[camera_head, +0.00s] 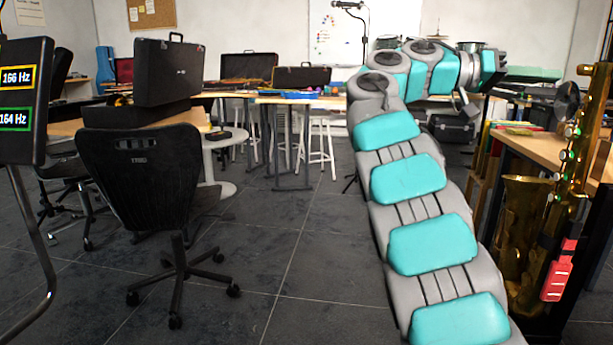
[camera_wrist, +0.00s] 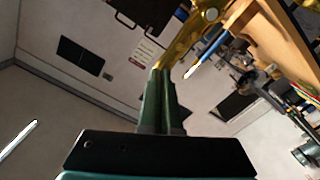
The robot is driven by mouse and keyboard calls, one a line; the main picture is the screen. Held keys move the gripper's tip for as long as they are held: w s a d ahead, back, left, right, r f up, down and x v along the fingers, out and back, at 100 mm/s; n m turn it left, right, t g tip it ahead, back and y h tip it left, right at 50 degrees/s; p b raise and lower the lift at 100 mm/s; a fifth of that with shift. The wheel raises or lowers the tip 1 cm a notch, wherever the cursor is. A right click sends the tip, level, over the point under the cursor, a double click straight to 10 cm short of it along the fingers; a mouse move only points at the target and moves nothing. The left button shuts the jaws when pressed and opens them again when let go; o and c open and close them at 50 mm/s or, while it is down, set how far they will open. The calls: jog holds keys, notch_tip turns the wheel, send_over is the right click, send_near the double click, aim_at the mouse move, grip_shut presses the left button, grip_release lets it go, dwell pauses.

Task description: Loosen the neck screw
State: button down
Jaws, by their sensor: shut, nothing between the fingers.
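A brass saxophone (camera_head: 575,150) stands upright at the right edge of the head view, beside a wooden bench. In the wrist view a brass part (camera_wrist: 205,22) runs from the top edge down to about my fingertips. I cannot tell whether the two touch, and I cannot pick out the neck screw. My gripper (camera_wrist: 161,72) shows two dark green fingers closed together, with nothing visible between them. In the head view my arm reaches forward and bends right at the top; the fingers cannot be made out there.
A wooden bench (camera_head: 535,146) with coloured items stands at right, near the saxophone. A red tag (camera_head: 557,278) hangs on the saxophone. A black chair (camera_head: 150,180), a display (camera_head: 22,100) and a case (camera_head: 168,72) are at left. The middle floor is clear. A blue tool (camera_wrist: 212,48) lies near the brass part.

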aim_at(585, 70)
jog(key=shift+a, duration=0.1)
jog(key=shift+s+d+f+n+p, duration=0.15)
jog(key=shift+d+n+p, duration=1.35)
jog(key=shift+p, duration=0.35)
jog(key=shift+s+d+f+n+p, duration=0.1)
jog(key=shift+s+d+n+p, duration=0.05)
jog(key=shift+d+n+p, duration=1.5)
jog(key=shift+a, duration=0.15)
jog(key=shift+w+r+p, duration=0.15)
jog(key=shift+r+p, duration=0.1)
jog(key=shift+p, duration=0.2)
